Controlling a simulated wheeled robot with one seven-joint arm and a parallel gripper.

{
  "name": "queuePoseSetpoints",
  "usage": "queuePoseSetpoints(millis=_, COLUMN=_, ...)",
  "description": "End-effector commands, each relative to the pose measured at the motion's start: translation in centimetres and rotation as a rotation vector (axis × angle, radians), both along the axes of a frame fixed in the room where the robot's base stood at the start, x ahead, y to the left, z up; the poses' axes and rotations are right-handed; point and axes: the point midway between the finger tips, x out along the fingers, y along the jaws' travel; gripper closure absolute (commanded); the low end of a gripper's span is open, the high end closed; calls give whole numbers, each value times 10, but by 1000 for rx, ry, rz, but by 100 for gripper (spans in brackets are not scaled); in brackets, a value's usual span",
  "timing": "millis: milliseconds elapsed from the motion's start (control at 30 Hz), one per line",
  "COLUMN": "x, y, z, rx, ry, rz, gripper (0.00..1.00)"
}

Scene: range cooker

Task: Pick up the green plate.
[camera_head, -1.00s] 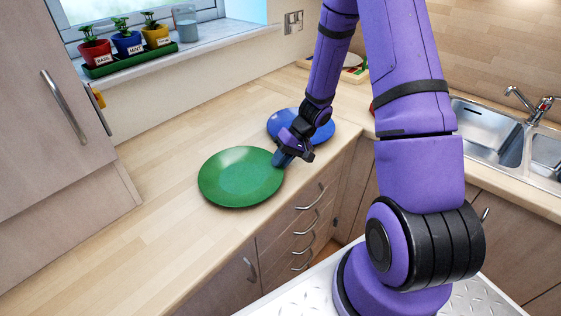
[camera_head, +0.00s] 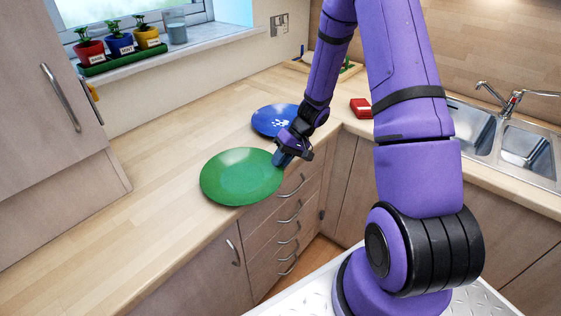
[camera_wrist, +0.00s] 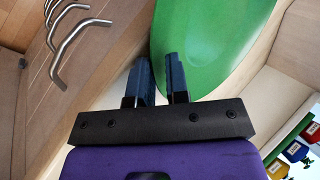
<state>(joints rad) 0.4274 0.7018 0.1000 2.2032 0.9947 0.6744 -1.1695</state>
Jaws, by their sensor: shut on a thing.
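The green plate (camera_head: 240,177) is near the front edge of the wooden counter in the head view, and its right part overlaps that edge and the drawer fronts. My gripper (camera_head: 281,160) is at the plate's right rim, shut on it. In the wrist view the plate (camera_wrist: 215,45) fills the upper middle, with the fingers of my gripper (camera_wrist: 159,62) at its left rim. The rim between the fingertips is mostly hidden. The plate appears roughly level; the head view does not clearly show the gap beneath it.
A blue plate (camera_head: 271,121) with a white pattern lies on the counter behind my gripper. A red box (camera_head: 361,108) is farther right, near the sink (camera_head: 528,152). Potted herbs (camera_head: 121,42) stand on the windowsill. The counter's left part is clear.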

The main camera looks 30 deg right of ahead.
Motion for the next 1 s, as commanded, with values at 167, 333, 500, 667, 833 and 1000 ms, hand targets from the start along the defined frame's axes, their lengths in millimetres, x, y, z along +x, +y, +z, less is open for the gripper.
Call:
queuePoseSetpoints(millis=167, x=0, y=-1, z=0, rx=-1, ry=0, rz=1, gripper=100)
queuePoseSetpoints(millis=333, x=0, y=-1, z=0, rx=-1, ry=0, rz=1, gripper=100)
queuePoseSetpoints(millis=500, x=0, y=-1, z=0, rx=-1, ry=0, rz=1, gripper=64)
queuePoseSetpoints(millis=667, x=0, y=-1, z=0, rx=-1, ry=1, rz=1, gripper=55)
queuePoseSetpoints(millis=833, x=0, y=-2, z=0, rx=-1, ry=0, rz=0, gripper=55)
queuePoseSetpoints(millis=1000, x=0, y=-11, z=13, rx=-1, ry=-3, rz=-1, gripper=55)
